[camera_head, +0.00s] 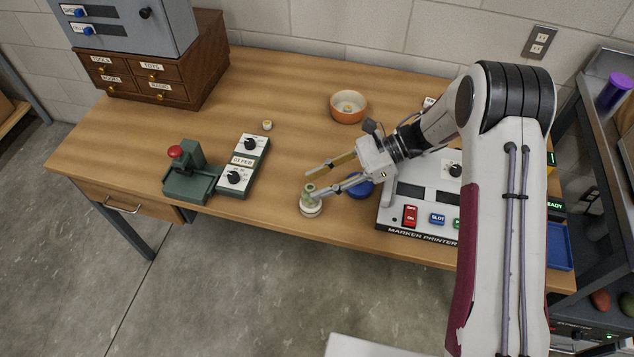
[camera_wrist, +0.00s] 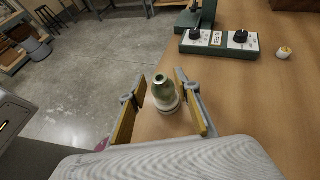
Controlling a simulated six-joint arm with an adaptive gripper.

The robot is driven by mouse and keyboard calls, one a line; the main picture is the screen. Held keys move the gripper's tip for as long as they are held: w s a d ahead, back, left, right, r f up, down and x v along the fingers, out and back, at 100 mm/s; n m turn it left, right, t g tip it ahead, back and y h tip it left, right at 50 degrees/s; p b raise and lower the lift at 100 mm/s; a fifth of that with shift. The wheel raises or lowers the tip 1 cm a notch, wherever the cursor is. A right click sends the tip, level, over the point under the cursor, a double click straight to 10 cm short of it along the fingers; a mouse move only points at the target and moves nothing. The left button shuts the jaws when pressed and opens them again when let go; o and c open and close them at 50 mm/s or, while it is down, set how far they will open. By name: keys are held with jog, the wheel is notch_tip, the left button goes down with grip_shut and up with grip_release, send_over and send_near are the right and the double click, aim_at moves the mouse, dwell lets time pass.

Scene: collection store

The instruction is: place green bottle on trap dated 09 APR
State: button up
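The green bottle (camera_head: 309,197) stands upright near the table's front edge, with a pale round base or disc under it. It also shows in the wrist view (camera_wrist: 161,92). My gripper (camera_head: 312,182) is open, its fingers spread near the bottle. In the wrist view, the bottle appears between the open fingers (camera_wrist: 154,88), with gaps on both sides and no clear contact. I cannot make out any trap dated 09 APR. A dial box (camera_head: 243,165) carries a date label that seems to read 03 FEB.
A green press with a red knob (camera_head: 175,152) stands left of the dial box. The marker printer (camera_head: 412,215) is on the right, with a blue round item (camera_head: 361,188) beside it. An orange bowl (camera_head: 348,108) and a small jar (camera_head: 267,125) are farther back. The table's centre is mostly clear.

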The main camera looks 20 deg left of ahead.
jog(key=v, duration=1.1)
jog(key=shift+a, duration=0.1)
dwell(0.5)
